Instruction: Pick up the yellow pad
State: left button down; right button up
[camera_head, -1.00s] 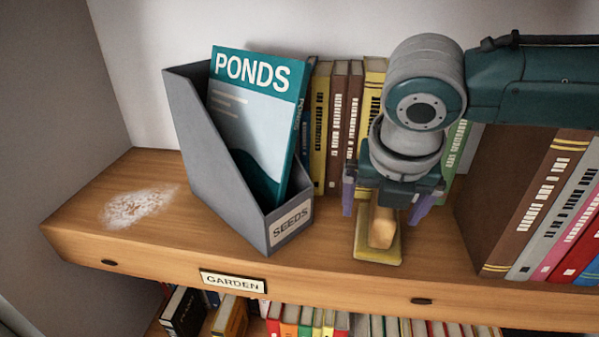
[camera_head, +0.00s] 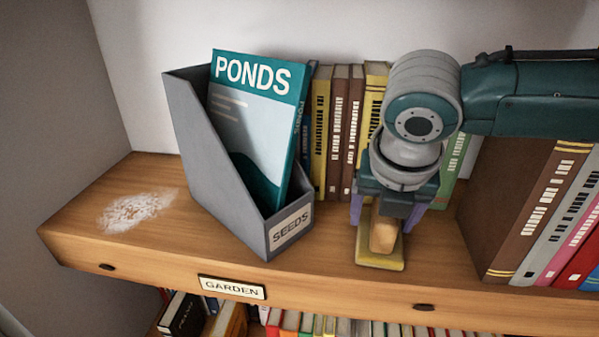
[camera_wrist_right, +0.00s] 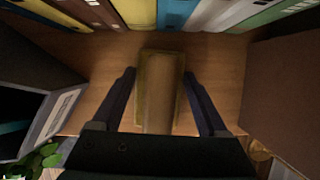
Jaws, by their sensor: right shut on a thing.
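The yellow pad (camera_head: 379,261) has a flat yellow base with a pale wooden block-like handle (camera_head: 383,236) on top. It is near the shelf's front edge, right of the grey file box, and appears to rest on the wood. My right gripper (camera_head: 385,216) comes down from above and is shut on the pad, with one lavender finger at each side. In the right wrist view the pad (camera_wrist_right: 157,85) lies between the two dark fingers (camera_wrist_right: 159,78), whose tips meet its sides. My left gripper is not in view.
The grey file box (camera_head: 205,150) labelled SEEDS holds a PONDS book (camera_head: 250,110) to the left. Several books stand behind (camera_head: 336,130), and a brown book (camera_head: 535,210) with others stands at right. White powder (camera_head: 136,210) lies on the bare left shelf.

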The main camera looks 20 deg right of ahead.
jog(key=shift+c, duration=0.6)
jog(key=shift+r, duration=0.1)
jog(key=shift+r, duration=0.2)
jog(key=p+v, duration=0.1)
jog(key=v, duration=0.1)
jog(key=p+v, duration=0.1)
jog(key=v, duration=0.1)
jog(key=w+p+v, duration=0.1)
jog(key=p+v, duration=0.1)
jog(key=shift+d+r, duration=0.3)
jog(key=shift+r, duration=0.35)
jog(key=s+a+p, duration=0.2)
jog(key=s+a, duration=0.3)
jog(key=s, duration=0.3)
jog(key=s+a+p, duration=0.2)
jog(key=s+a, duration=0.2)
jog(key=s, duration=0.4)
jog(key=shift+a+f, duration=0.2)
jog(key=shift+a, duration=0.2)
